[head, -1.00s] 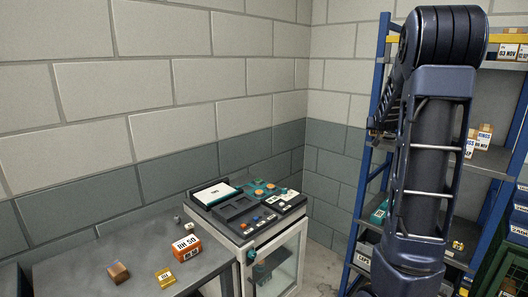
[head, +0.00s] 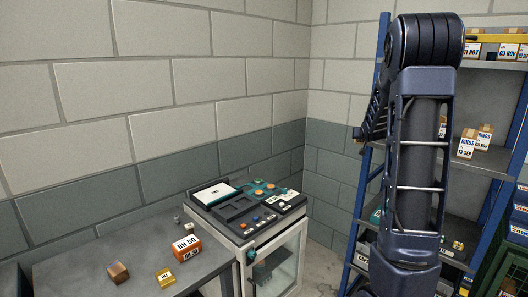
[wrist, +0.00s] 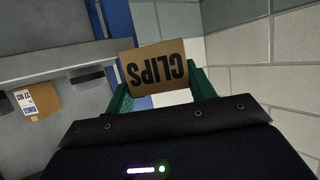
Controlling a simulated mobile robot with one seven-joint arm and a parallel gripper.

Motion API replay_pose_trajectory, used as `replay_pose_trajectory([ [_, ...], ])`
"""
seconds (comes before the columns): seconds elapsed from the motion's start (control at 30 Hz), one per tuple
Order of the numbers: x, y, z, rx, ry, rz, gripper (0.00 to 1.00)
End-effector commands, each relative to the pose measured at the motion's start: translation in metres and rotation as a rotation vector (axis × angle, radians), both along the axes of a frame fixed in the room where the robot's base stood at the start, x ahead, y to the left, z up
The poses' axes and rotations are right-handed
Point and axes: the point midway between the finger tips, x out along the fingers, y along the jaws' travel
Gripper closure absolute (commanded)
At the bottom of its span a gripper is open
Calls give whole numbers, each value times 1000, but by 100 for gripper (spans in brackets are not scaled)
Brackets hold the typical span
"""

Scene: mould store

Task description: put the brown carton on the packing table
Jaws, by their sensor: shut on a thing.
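In the wrist view, my gripper (wrist: 160,84) is shut on a brown carton (wrist: 155,68), with a green finger at each side. The carton's face reads CLIPS and appears upside down.
A cabinet (head: 245,228) with a control panel on top stands right of the table. A blue-framed shelf rack (head: 372,175) with several small cartons stands at the right, behind my arm. In the wrist view, a labelled carton (wrist: 38,100) sits on a grey surface at the left.

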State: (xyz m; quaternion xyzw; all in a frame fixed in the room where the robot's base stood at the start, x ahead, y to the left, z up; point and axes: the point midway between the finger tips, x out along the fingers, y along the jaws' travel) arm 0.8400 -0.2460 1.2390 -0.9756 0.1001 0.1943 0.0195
Motion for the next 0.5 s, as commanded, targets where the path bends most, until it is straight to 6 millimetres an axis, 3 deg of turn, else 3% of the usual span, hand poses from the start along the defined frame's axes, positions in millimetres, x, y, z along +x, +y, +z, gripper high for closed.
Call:
replay_pose_trajectory([
  [0.17, 7, 16, -18, 2, 2, 32, 71],
  [0.5, 32, 95, -121, 3, 7, 183, 71],
])
